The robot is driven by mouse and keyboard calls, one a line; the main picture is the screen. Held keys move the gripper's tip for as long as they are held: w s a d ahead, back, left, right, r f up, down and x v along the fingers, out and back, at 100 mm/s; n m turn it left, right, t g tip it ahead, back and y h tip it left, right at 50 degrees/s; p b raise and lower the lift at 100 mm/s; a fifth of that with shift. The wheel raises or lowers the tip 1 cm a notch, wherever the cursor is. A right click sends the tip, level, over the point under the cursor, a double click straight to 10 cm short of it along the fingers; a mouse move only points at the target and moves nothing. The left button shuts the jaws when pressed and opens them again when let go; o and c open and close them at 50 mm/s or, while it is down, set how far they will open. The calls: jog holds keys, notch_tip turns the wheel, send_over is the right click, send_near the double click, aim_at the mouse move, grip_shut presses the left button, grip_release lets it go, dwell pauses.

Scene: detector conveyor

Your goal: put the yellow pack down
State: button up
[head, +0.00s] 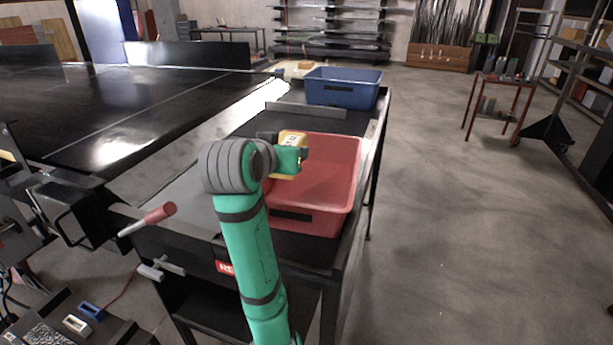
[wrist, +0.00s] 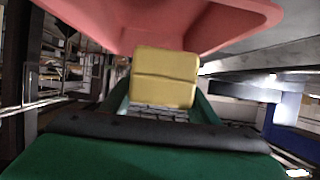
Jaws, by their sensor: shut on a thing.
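The yellow pack (head: 292,141) shows behind my wrist in the head view, over the left part of the red bin (head: 335,185). In the wrist view the yellow pack (wrist: 165,78) sits between the fingers of my gripper (wrist: 158,108), which is shut on it. The red bin (wrist: 120,22) fills the top of the wrist view beyond the pack. My gripper (head: 291,160) is partly hidden by my own arm in the head view. I cannot tell whether the pack touches the bin. The part of the red bin that I see inside looks empty.
A blue bin (head: 343,87) stands farther back on the same black-framed bench. The black conveyor (head: 130,105) runs to the left. A red-handled lever (head: 158,213) sticks out at the near left. The floor (head: 460,200) to the right is open.

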jog(key=shift+w+d+f, duration=0.75)
jog(key=shift+w+f, duration=0.25)
jog(key=shift+f, duration=0.7)
jog(key=shift+w+d+f, duration=0.7)
jog(key=shift+w+f, duration=0.25)
jog(key=shift+f, duration=0.7)
jog(key=shift+w+d+f, duration=0.75)
jog(key=shift+w+f, duration=0.25)
jog(key=shift+f, duration=0.7)
jog(key=shift+f, duration=0.45)
